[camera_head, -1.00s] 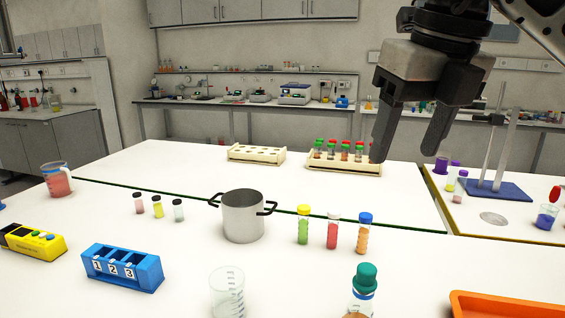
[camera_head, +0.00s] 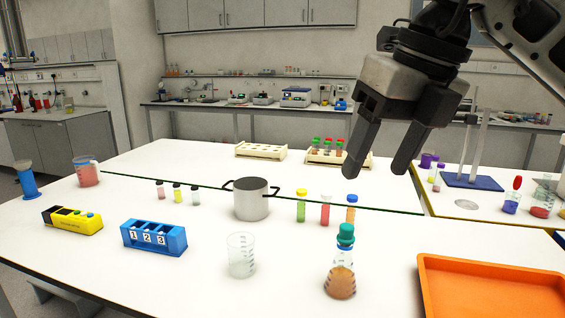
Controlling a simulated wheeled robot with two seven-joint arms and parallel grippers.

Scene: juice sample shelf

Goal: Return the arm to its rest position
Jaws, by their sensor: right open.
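My right gripper (camera_head: 374,170) hangs from the arm that comes in at the upper right. Its two dark fingers are apart and nothing is between them. In the picture it overlaps the right end of a cream rack (camera_head: 325,158) with several capped tubes, and it appears to be in the air above the white table. My left gripper is not in view.
On the table (camera_head: 120,280) stand a metal pot (camera_head: 250,200), a blue numbered rack (camera_head: 153,238), a clear beaker (camera_head: 241,256), a green-stoppered flask (camera_head: 341,275), three capped vials (camera_head: 325,210) and an orange tray (camera_head: 490,290). An empty-looking rack (camera_head: 261,150) is further back.

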